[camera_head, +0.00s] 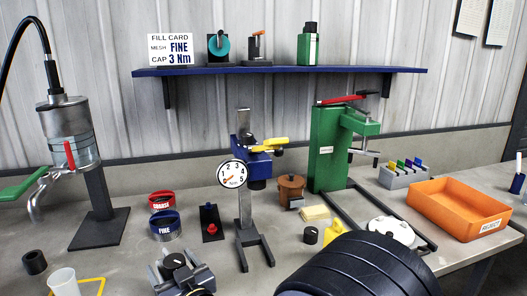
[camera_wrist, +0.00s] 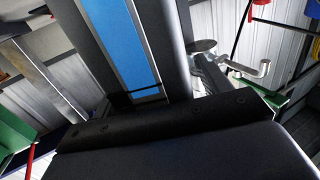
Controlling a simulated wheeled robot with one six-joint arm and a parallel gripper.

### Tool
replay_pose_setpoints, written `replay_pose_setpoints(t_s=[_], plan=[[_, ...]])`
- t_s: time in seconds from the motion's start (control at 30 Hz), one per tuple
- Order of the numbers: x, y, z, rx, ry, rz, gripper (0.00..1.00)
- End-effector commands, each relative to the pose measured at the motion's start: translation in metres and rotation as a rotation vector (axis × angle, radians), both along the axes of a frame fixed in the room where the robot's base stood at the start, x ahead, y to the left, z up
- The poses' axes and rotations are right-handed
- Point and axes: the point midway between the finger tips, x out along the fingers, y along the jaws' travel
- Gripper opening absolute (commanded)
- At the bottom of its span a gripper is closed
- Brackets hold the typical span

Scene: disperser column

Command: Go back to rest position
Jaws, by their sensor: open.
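The fingers of my gripper show in neither view, so I cannot see what lies between them. In the head view, a black ribbed rounded part, which looks like my arm, fills the bottom right and hides the front of the bench there. In the wrist view, a large dark slab fills the lower part, and a dark upright with a blue strip crosses the upper middle. That view is tilted and shows wall panels behind, with a metal tap-like piece (camera_wrist: 240,68) at the upper right. No held object is visible.
The bench carries a steel dispenser (camera_head: 70,135), a dial-gauge stand (camera_head: 244,205), a green press (camera_head: 327,150), an orange tray (camera_head: 428,204), red and blue rings, and small loose parts. A grey clamp-like fixture (camera_head: 183,277) stands at the front. A blue shelf (camera_head: 280,70) hangs above.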

Motion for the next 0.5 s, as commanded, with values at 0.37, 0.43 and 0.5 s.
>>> replay_pose_setpoints(t_s=[0.37, 0.43, 0.5], plan=[[-0.001, 0.000, 0.081, 0.006, -0.004, 0.000, 0.73], [-0.001, 0.000, 0.095, 0.005, -0.005, 0.000, 0.73], [0.006, -0.016, 0.081, -0.004, 0.003, -0.031, 0.73]])
